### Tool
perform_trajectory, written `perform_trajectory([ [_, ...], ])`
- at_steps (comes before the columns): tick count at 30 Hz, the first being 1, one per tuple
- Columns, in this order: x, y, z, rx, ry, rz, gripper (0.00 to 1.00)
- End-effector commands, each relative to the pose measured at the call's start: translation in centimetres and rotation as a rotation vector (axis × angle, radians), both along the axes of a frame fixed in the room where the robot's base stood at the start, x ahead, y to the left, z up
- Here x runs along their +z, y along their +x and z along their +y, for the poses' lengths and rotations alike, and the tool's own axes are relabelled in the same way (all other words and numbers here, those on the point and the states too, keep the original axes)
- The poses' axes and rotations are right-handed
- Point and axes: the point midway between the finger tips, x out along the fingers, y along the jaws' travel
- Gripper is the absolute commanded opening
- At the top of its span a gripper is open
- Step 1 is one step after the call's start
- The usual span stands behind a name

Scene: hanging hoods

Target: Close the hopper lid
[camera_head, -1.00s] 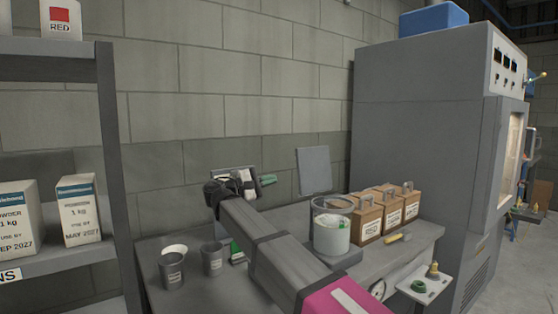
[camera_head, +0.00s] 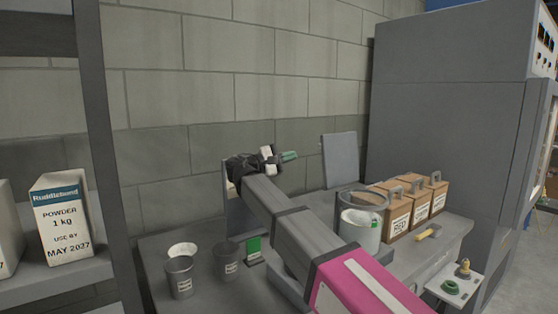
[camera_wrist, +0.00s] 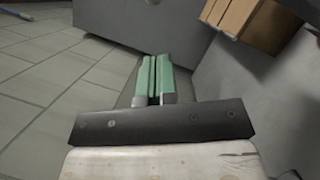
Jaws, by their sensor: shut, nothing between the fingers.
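A flat grey panel, seemingly the hopper lid (camera_head: 340,160), stands upright at the back of the bench, near the wall. A round, clear-walled container with pale contents, perhaps the hopper (camera_head: 361,232), stands in front of it to the right. My arm hides part of the base, and I cannot see a hinge. My gripper (camera_head: 289,155) is left of the panel, apart from it in the picture, at about its upper half. Its green fingers show together and empty in the wrist view (camera_wrist: 153,80). The panel is not clearly identifiable in the wrist view.
Brown boxes with handles (camera_head: 398,215) stand right of the container, beside a yellow-handled tool (camera_head: 428,233). Two grey cups (camera_head: 179,277) and a green-and-black item (camera_head: 254,250) are on the left of the bench. A shelf post (camera_head: 103,130) is left; a tall grey cabinet (camera_head: 450,110) is right.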

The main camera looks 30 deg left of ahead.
Motion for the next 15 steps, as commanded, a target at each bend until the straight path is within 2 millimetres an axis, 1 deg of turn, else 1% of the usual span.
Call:
perform_trajectory([
  [1, 0.2, 0.7, -0.8, -0.001, 0.000, 0.000, 0.00],
  [6, 0.7, 2.8, -2.9, -0.001, 0.001, -0.001, 0.00],
  [9, 1.5, 2.5, -4.4, -0.001, 0.002, -0.001, 0.00],
  [15, 2.2, 2.6, -5.8, 0.001, 0.000, 0.000, 0.00],
])
